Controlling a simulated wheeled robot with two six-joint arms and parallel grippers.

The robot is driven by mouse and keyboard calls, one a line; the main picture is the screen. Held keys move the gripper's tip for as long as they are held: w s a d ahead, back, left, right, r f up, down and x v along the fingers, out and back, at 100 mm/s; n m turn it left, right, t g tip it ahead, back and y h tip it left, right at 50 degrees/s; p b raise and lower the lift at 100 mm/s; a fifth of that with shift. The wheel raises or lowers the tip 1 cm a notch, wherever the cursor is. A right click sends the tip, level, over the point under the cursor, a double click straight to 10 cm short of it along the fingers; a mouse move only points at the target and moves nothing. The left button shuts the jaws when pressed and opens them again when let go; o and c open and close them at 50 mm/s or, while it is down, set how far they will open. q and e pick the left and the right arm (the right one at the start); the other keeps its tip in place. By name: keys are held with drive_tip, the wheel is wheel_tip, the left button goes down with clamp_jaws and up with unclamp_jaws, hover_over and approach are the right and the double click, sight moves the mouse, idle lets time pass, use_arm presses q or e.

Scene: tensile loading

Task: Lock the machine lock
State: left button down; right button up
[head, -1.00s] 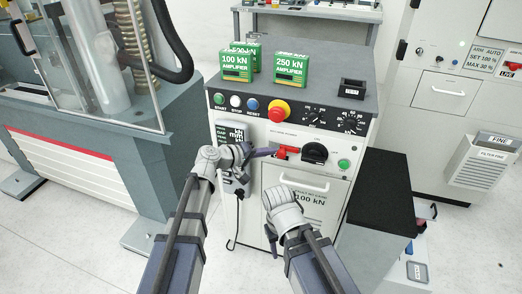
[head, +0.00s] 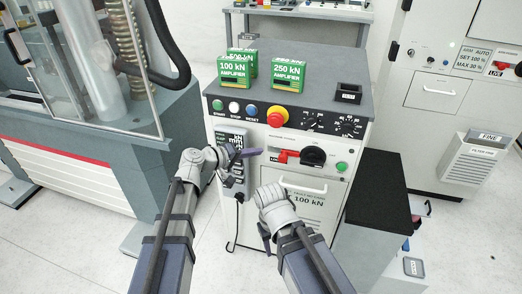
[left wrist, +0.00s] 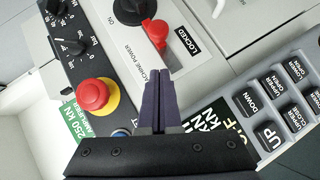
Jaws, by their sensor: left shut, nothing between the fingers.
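The red machine lock (head: 287,157) is on the front panel of the amplifier cabinet, just left of a black rotary knob (head: 313,156). In the left wrist view the red lock (left wrist: 156,32) lies between the black knob and a black "LOCKED" label (left wrist: 187,40). My left gripper (head: 256,152) is shut and empty, its fingertips just left of the lock with a small gap. In the left wrist view its dark fingers (left wrist: 158,78) are together and point at the lock. My right gripper (head: 265,236) hangs low before the cabinet door, mostly hidden by its wrist.
A red emergency stop button (head: 277,116) and several small buttons line the panel above. A hand control box (head: 235,140) hangs left of the lock, beside my left wrist. Green amplifier boxes (head: 288,70) stand on top. A black-topped block (head: 375,195) stands at the right.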

use_arm(q)
drive_tip(key=p+v, duration=0.2)
drive_tip(key=v, duration=0.5)
drive_tip(key=shift+a, duration=0.25)
drive_tip(key=s+d+f+m+g+y, duration=0.2)
drive_tip(key=s+d+f+g+y, duration=0.1)
drive_tip(key=s+f, duration=0.3)
drive_tip(key=s+d+f+m+g+y, duration=0.25)
drive_tip(key=s+f+g, duration=0.2)
drive_tip(key=s, duration=0.25)
drive_tip(key=s+a+f+m+y, duration=0.2)
drive_tip(key=s+a+f+y, duration=0.25)
drive_tip(key=s+y, duration=0.3)
wheel_tip(320, 180, up, 13)
drive_tip(key=a+p, duration=0.1)
drive_tip(key=p, duration=1.2)
drive_tip(key=shift+s+a+g, duration=0.25)
drive_tip(key=shift+s+g, duration=0.15)
drive_tip(key=shift+g, duration=0.05)
